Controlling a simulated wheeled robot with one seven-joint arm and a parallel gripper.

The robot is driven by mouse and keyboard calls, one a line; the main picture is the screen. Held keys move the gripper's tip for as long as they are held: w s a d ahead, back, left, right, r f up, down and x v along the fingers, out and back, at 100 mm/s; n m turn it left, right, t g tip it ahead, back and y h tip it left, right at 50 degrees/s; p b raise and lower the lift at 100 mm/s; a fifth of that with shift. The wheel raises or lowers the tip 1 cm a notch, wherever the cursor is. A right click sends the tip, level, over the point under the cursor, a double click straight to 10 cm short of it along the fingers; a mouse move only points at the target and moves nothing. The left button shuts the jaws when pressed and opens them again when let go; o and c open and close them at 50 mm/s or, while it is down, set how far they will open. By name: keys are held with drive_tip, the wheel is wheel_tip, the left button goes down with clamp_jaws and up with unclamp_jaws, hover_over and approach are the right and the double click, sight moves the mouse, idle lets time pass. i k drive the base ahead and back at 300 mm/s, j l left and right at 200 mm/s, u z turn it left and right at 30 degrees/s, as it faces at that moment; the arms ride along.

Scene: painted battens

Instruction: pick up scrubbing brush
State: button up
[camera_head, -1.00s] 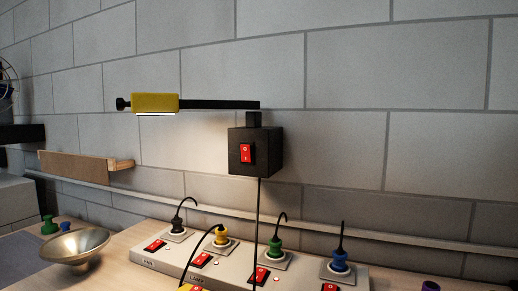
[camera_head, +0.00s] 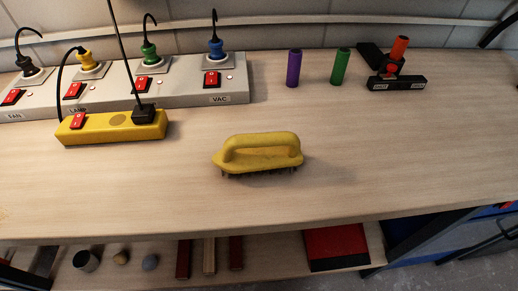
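A yellow scrubbing brush (camera_head: 259,154) with an arched handle stands on the wooden workbench (camera_head: 370,165), bristles down, near the middle of the view. Its pointed end faces left. Nothing touches it. My gripper is not in view.
A yellow power strip (camera_head: 98,127) lies left of the brush, in front of a grey socket panel (camera_head: 180,87) with several plugs. Purple (camera_head: 294,68) and green (camera_head: 340,67) cylinders and a black device (camera_head: 396,82) stand behind to the right. The bench around the brush is clear. A lower shelf (camera_head: 275,265) holds small items.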

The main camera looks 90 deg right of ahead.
sight(247, 153)
drive_tip(key=z, duration=1)
